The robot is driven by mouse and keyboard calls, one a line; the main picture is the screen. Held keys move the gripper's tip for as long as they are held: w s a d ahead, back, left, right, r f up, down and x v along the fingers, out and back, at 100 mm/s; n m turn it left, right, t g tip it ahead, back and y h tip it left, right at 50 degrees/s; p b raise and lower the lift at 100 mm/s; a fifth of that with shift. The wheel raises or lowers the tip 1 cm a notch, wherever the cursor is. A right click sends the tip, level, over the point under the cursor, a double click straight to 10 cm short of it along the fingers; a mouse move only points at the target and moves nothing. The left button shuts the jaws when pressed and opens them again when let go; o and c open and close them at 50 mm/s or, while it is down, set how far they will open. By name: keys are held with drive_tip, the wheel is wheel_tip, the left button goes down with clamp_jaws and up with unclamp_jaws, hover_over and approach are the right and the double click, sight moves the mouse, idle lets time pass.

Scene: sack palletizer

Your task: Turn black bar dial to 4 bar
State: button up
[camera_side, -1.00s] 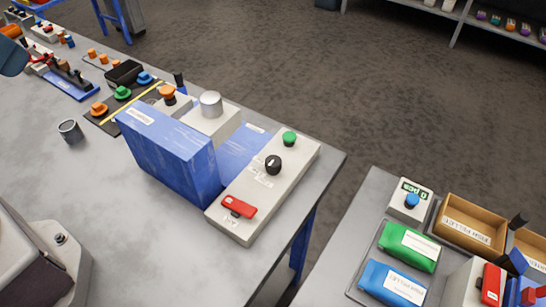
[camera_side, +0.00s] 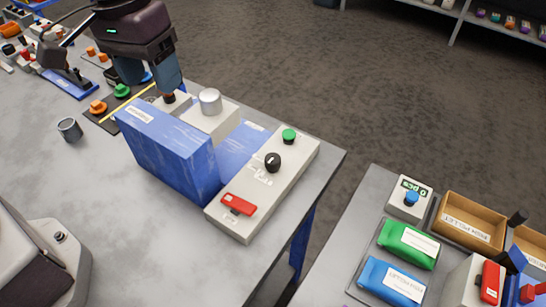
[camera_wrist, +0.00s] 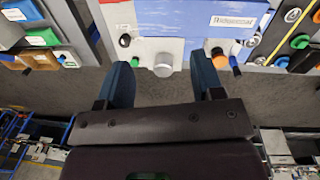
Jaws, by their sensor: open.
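The black bar dial (camera_side: 272,162), a round black knob with a white mark, sits on the light grey panel (camera_side: 262,185) in the side view. It stands between a green button (camera_side: 288,135) and a red switch (camera_side: 238,204). The printed scale is too small to read. My gripper (camera_side: 166,82) is open and empty, left of and behind the dial, near the silver cylinder (camera_side: 210,102). In the wrist view my fingers (camera_wrist: 164,78) are apart, with the silver cylinder (camera_wrist: 163,70) beyond and between them. A dark round knob (camera_wrist: 125,41) shows near the left finger; I cannot tell whether it is the dial.
A tall blue block (camera_side: 165,150) stands left of the panel. Orange and green knobs (camera_side: 122,91) lie behind it, and a metal cup (camera_side: 70,130) stands at left. A second table holds a display box (camera_side: 410,200), green and blue sacks and a cardboard tray (camera_side: 470,222).

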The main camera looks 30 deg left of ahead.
sight(273, 158)
drive_tip(key=w+d+f+n+y, duration=0.1)
drive_tip(key=w+d+f+n, duration=1.05)
drive_tip(key=d+n, duration=0.2)
drive_tip(key=shift+n, duration=0.25)
drive_tip(key=f, duration=0.7)
drive_tip(key=a+f, duration=0.1)
drive_tip(key=f, duration=0.3)
drive_tip(key=shift+w+f, duration=0.25)
drive_tip(key=shift+w, duration=0.1)
drive_tip(key=shift+c, duration=0.4)
drive_tip(key=c, duration=0.8)
drive_tip(key=shift+c, duration=0.2)
